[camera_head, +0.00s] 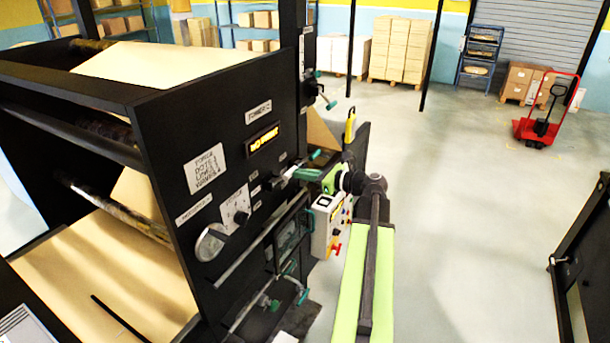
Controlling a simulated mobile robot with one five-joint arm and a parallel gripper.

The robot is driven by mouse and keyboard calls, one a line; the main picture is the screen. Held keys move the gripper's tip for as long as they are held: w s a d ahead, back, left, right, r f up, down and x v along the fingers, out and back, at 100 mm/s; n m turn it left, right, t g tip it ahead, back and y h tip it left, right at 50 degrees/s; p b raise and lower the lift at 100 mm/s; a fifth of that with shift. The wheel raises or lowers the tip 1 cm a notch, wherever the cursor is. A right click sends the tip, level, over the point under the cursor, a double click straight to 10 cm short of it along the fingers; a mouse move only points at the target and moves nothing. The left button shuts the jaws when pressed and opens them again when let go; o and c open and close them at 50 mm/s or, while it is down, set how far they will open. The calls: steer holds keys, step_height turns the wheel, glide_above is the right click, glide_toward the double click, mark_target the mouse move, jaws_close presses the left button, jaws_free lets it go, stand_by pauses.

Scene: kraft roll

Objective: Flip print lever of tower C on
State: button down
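The black side panel (165,120) of a printing tower fills the left half. Its white label (258,112) appears to read TOWER C. Below the label, a lit amber display (263,137) seems to read NO PRINT. A lever with a teal handle (304,172) sticks out from the panel's right part, roughly level. My green gripper (325,180) is at this handle, at the end of my arm. The fingers overlap the handle in the picture. I cannot tell whether they touch or close on it.
A white control box (328,225) stands behind my arm. Open grey floor (460,200) lies to the right, with a red pallet truck (540,125) and a black machine frame (585,260).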

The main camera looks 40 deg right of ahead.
steer(key=shift+w+a+r, duration=0.3)
steer(key=shift+r, duration=0.15)
steer(key=shift+s, duration=0.1)
steer(key=shift+s+d+r+p, duration=0.1)
steer(key=shift+s+d+p, duration=0.15)
steer(key=shift+s, duration=0.4)
steer(key=p+v, duration=0.2)
steer(key=v, duration=1.4)
steer(key=shift+s+d+f, duration=0.15)
steer(key=shift+s+f, duration=0.05)
